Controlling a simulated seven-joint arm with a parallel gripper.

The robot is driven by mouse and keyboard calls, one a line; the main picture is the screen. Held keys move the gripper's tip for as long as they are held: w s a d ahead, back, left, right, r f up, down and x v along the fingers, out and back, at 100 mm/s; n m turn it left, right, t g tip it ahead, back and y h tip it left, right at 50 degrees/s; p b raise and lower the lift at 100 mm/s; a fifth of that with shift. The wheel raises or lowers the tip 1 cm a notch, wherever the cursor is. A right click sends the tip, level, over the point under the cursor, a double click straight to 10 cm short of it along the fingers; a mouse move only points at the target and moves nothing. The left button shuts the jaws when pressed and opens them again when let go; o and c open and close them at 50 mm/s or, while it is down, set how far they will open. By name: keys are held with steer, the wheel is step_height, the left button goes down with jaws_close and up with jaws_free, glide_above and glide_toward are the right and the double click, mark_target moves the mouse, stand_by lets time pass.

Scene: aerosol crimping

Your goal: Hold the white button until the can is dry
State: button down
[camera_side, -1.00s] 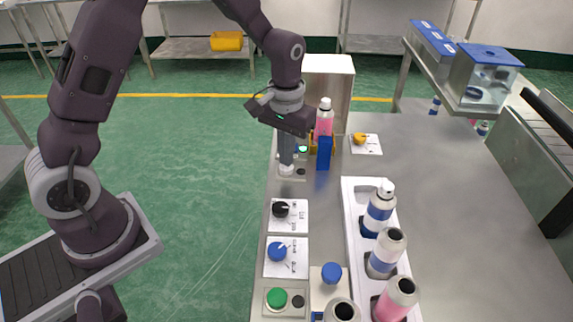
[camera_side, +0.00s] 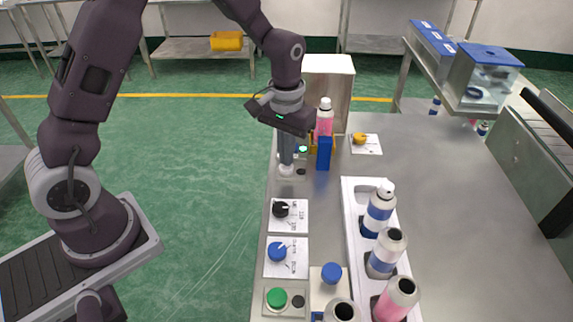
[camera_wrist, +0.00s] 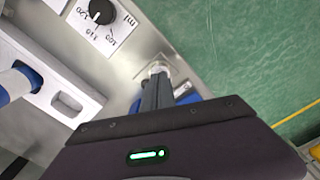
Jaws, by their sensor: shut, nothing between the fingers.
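The white button (camera_side: 286,170) sits on a small plate near the left edge of the bench. It shows at the fingertips in the wrist view (camera_wrist: 157,69), partly hidden by them. My gripper (camera_side: 287,162) is shut and empty, pointing down with its tips at the button. They look to be touching it, but how far it is pressed I cannot tell. A pink can with a white top (camera_side: 324,121) stands upright behind a blue block (camera_side: 324,154), in front of a pale box. Its lower part is hidden, and whether it is wet I cannot tell.
A white rack (camera_side: 352,205) with several cans stands to the right. Black (camera_side: 281,209) and blue (camera_side: 277,252) knobs, a green button (camera_side: 277,297) and a blue-topped device (camera_side: 331,273) line the near left. A yellow knob (camera_side: 360,139) is behind. The bench's right side is clear.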

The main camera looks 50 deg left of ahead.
steer(key=shift+f, duration=0.75)
stand_by(3.2)
stand_by(0.7)
step_height(320, 180, up, 11)
stand_by(0.9)
steer(key=s+r+t, duration=0.2)
steer(key=s+r, duration=0.5)
steer(key=r, duration=0.1)
steer(key=s+r+m+t, duration=0.1)
steer(key=s+m+t, duration=0.2)
steer(key=s, duration=1.3)
steer(key=shift+s+d+r+t, duration=0.25)
steer(key=shift+d+r+t, duration=0.05)
steer(key=shift+d+r, duration=0.1)
